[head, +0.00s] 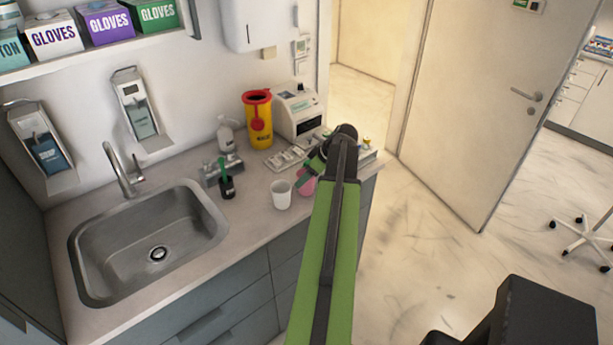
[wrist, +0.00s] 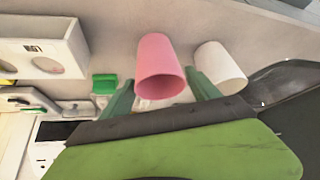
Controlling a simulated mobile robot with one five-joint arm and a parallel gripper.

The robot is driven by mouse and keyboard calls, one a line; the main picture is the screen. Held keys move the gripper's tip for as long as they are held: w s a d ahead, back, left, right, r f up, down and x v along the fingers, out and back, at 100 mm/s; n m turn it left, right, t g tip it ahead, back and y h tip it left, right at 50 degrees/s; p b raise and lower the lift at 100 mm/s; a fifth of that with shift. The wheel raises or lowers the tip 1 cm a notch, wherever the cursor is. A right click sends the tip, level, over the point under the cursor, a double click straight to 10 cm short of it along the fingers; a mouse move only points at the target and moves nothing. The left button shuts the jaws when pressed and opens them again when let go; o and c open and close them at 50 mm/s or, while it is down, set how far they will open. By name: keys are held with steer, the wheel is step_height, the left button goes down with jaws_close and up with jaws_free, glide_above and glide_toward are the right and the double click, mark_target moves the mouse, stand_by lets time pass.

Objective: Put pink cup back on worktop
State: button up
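The pink cup (head: 307,187) shows in the head view just right of the white cup, partly hidden behind my arm. In the wrist view the pink cup (wrist: 160,62) is between the two green fingers of my gripper (wrist: 161,82), which meet its sides. My gripper (head: 316,170) looks shut on it, with the cup's open end toward the wrist camera. The cup is over or on the front part of the worktop (head: 252,222); I cannot tell whether its base touches.
A white cup (head: 281,195) stands close beside the pink one. A dark pot with a green item (head: 226,182), a yellow bin (head: 258,120), a white device (head: 298,115) and a tray (head: 285,158) stand behind. The sink (head: 150,240) is at left. A door (head: 480,95) is at right.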

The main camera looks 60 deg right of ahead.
steer(key=shift+o, duration=0.9)
steer(key=shift+r, duration=0.1)
steer(key=shift+s+r+p, duration=0.1)
steer(key=shift+r+p, duration=0.25)
steer(key=shift+p, duration=0.1)
steer(key=p+v, duration=0.9)
steer(key=v, duration=0.2)
steer(key=shift+s, duration=0.2)
steer(key=shift+r, duration=0.1)
